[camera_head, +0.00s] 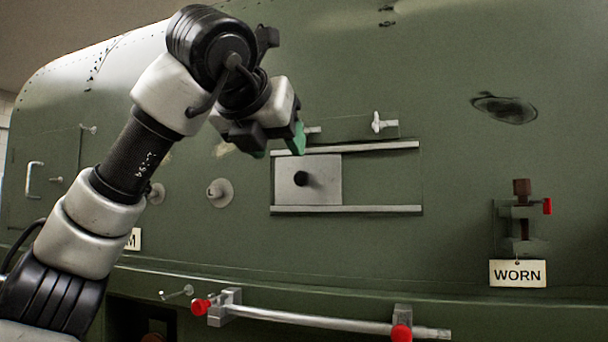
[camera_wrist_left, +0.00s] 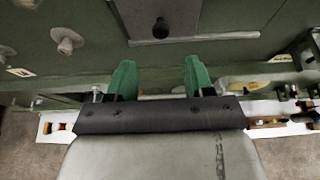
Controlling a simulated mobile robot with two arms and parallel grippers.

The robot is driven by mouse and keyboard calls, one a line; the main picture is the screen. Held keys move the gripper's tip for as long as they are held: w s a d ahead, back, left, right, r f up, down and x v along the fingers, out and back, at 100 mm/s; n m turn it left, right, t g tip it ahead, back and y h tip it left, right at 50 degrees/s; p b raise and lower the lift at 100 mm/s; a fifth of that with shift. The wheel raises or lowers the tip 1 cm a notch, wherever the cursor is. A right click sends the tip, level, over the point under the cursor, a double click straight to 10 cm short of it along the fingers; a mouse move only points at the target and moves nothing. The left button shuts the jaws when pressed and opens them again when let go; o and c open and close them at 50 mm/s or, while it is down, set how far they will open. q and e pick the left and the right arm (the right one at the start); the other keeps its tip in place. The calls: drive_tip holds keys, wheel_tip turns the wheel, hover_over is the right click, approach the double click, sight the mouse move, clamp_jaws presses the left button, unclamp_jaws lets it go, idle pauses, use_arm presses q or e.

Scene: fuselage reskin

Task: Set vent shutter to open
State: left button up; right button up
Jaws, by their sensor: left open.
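The vent shutter (camera_head: 325,186) is a light metal plate with a black knob (camera_head: 301,178). It sits at the left end between two horizontal rails on the green fuselage wall; the right part between the rails shows green. My left gripper (camera_head: 278,146) is open, its green fingertips near the upper rail at the plate's upper left, apart from the knob in the picture. In the left wrist view, the fingers (camera_wrist_left: 158,70) are spread with nothing between them. The plate (camera_wrist_left: 186,14) and its knob (camera_wrist_left: 160,28) show beyond them at the top. My right gripper is not in view.
A lower bar (camera_head: 320,319) with red knobs runs in front of the wall. A clamp (camera_head: 521,212) with a WORN tag (camera_head: 518,273) is at right. Round fittings (camera_head: 219,192) stick out left of the shutter. A small white handle (camera_head: 379,122) is above the rails.

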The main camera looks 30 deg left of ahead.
sight(301, 177)
use_arm(q)
drive_tip(key=p+x, duration=0.2)
drive_tip(key=x, duration=0.5)
drive_tip(key=shift+w+a+f+p, duration=0.1)
drive_tip(key=shift+w+a+p, duration=0.05)
drive_tip(key=shift+w+p, duration=0.2)
drive_tip(key=shift+w+a+f, duration=0.1)
drive_tip(key=shift+w+f, duration=0.2)
drive_tip(key=shift+w, duration=0.3)
drive_tip(key=shift+s, duration=0.1)
drive_tip(key=shift+f, duration=0.1)
drive_tip(key=shift+c, duration=1.3)
drive_tip(key=c, duration=0.5)
clamp_jaws()
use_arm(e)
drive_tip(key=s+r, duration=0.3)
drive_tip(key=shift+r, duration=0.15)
